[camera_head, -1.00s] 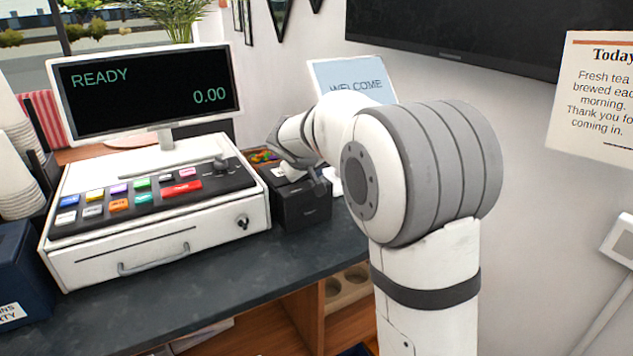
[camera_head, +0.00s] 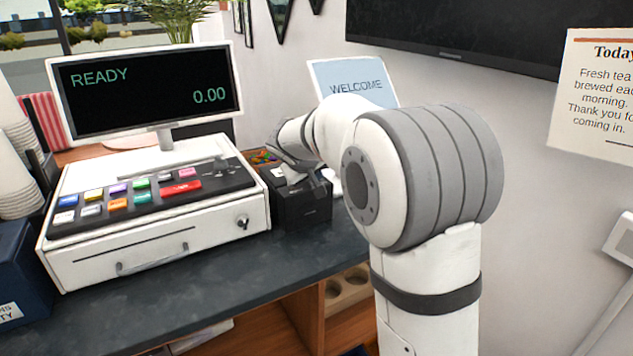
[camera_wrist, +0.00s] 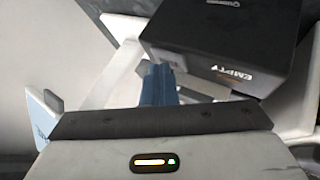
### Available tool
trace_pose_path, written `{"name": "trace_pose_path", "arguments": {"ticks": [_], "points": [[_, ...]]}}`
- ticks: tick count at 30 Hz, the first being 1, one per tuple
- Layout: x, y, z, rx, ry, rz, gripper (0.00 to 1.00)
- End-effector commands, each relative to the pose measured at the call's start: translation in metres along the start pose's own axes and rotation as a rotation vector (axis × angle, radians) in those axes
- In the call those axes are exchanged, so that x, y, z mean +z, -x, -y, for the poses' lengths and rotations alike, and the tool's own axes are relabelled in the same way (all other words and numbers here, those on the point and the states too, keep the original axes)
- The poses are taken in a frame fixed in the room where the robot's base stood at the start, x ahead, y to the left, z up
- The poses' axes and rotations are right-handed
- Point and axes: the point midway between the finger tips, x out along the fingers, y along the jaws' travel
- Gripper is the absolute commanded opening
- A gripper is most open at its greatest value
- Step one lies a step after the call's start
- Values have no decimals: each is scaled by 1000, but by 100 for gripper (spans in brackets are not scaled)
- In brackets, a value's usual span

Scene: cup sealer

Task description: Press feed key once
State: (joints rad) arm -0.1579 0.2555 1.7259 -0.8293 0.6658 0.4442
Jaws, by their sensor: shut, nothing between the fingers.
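A small black box, apparently a printer (camera_head: 302,208), stands on the counter right of the cash register. It also shows in the wrist view (camera_wrist: 225,35), where its dark face carries the word "EMPTY". I cannot make out a feed key in either view. My gripper (camera_head: 292,172) is at the top of the black box in the head view, partly hidden by my wrist. In the wrist view its blue fingers (camera_wrist: 157,80) are together and empty, close to the box's lower left edge. I cannot tell whether the fingertips touch the box.
The white cash register (camera_head: 150,235) with coloured keys stands close on the left, under a screen (camera_head: 150,90) reading "READY" and "0.00". A "WELCOME" sign (camera_head: 350,80) stands behind my arm. Paper cups (camera_head: 18,165) are at far left. The counter's front (camera_head: 230,270) is clear.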

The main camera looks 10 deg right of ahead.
Motion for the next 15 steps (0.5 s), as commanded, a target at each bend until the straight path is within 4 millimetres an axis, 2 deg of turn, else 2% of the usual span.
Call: {"name": "trace_pose_path", "arguments": {"ticks": [15], "points": [[-8, 11, -9, 0, 0, 1, 0]]}}
